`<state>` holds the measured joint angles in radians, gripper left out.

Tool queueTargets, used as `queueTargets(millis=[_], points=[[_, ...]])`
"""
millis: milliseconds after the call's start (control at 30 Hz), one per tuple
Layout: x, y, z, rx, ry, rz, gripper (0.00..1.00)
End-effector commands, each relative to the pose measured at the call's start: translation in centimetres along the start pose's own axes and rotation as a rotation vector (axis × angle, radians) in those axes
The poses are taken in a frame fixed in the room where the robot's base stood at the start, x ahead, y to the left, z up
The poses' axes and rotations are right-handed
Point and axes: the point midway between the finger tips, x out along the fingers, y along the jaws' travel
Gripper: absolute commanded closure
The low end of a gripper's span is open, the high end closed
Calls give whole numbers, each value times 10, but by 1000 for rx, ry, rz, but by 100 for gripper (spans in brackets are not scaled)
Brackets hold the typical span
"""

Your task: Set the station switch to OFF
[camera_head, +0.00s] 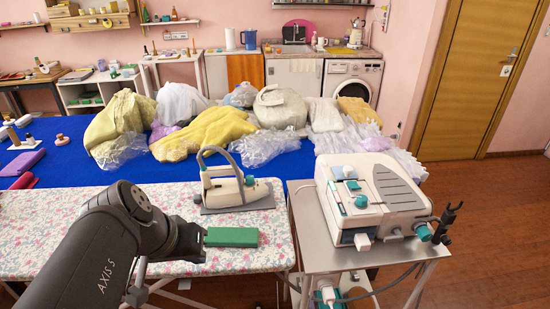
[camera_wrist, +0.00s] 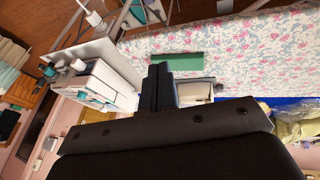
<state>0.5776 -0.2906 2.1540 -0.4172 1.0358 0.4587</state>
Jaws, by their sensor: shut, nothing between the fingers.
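The steam station (camera_head: 375,195) is a white and grey box with teal parts on the metal cart at the right. A small teal and white control (camera_head: 350,172) sits on its top, and a round teal knob (camera_head: 361,202) sits at its front; I cannot tell which is the station switch or its setting. The station also shows at the left of the wrist view (camera_wrist: 100,88). My gripper (camera_head: 203,237) is over the floral ironing board, left of the station and well apart from it. Its fingers (camera_wrist: 158,72) look closed together and empty in the wrist view.
A green block (camera_head: 232,237) lies on the ironing board (camera_head: 165,200) beside my gripper. The iron (camera_head: 235,190) stands on its rest behind. A dark hook post (camera_head: 447,222) rises at the cart's (camera_head: 320,258) right edge. Garments are piled on the blue table (camera_head: 70,170).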

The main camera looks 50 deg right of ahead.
Motion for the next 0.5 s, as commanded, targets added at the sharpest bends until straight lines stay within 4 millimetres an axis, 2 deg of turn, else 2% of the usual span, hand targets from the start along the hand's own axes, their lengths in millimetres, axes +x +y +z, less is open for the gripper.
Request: queueTargets(millis=[100,267,500], points=[[9,23,-38,92,-26,123,100],[24,57,-86,217,-36,289,100],[55,112,-153,398,-10,541,100]])
